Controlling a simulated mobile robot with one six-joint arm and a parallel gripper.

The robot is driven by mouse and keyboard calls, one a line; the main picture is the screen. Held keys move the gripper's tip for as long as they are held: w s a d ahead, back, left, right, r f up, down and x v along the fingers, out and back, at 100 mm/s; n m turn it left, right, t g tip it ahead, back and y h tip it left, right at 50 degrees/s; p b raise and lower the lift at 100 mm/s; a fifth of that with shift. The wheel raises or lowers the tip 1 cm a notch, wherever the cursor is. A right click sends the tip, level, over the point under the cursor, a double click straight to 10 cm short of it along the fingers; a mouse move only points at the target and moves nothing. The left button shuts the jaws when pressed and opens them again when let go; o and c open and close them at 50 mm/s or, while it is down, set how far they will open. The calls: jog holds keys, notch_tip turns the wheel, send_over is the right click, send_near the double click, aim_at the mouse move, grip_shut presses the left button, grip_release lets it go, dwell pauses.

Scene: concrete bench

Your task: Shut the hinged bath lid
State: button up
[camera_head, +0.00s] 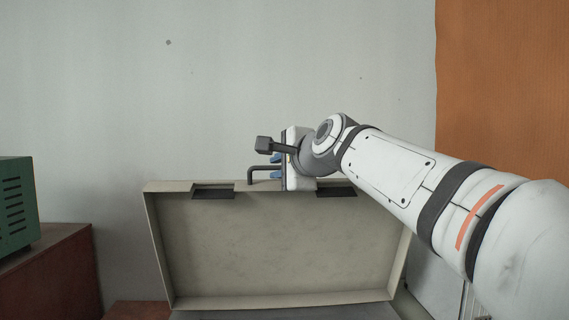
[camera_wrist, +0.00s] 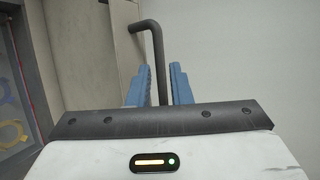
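The bath lid (camera_head: 280,245) is a beige, shallow box-like panel standing raised, with its hollow inner side towards the head camera. Two dark latch-like recesses sit on its top edge. A dark bent bar handle (camera_head: 262,169) rises from that edge; it also shows in the wrist view (camera_wrist: 157,45). My gripper (camera_head: 277,165) is at the lid's top edge, beside the handle. In the wrist view its blue fingers (camera_wrist: 159,86) stand apart, one on each side of the handle bar, with gaps visible. The bath body is mostly out of the head view.
A green vented box (camera_head: 17,203) stands on a reddish-brown cabinet (camera_head: 50,275) at the left. A plain grey wall (camera_head: 220,80) is behind, with an orange panel (camera_head: 505,80) at the right. The wrist view shows coloured ring shapes (camera_wrist: 12,133) at its left edge.

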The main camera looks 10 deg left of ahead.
jog(key=shift+x, duration=1.25)
grip_shut()
